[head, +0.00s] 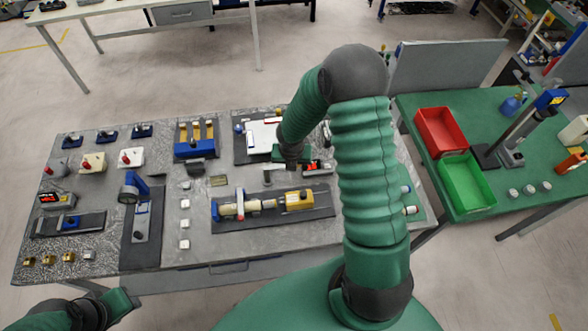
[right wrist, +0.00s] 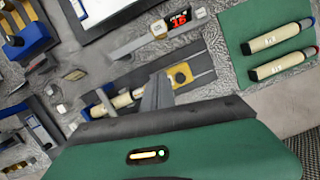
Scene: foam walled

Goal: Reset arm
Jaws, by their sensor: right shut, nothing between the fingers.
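My right arm reaches up from the bottom right in the head view, bends at a dark elbow and comes down over the workbench (head: 225,258). Its right gripper (head: 290,163) hangs over the bench, partly hidden by the arm. In the right wrist view the right gripper (right wrist: 155,95) shows as a single grey wedge with its fingers together. It is shut and holds nothing. A yellow and cream cylindrical assembly (head: 262,203) lies on a dark plate below it. Part of my left arm shows at the bottom left; its fingertips are not visible.
A digital gauge (head: 317,169) and a blue fixture (head: 195,149) sit on the crowded bench. Two marker-like tools (right wrist: 278,38) lie on a green mat. A red bin (head: 440,131) and a green bin (head: 466,183) stand on the green side table. Grey floor lies around.

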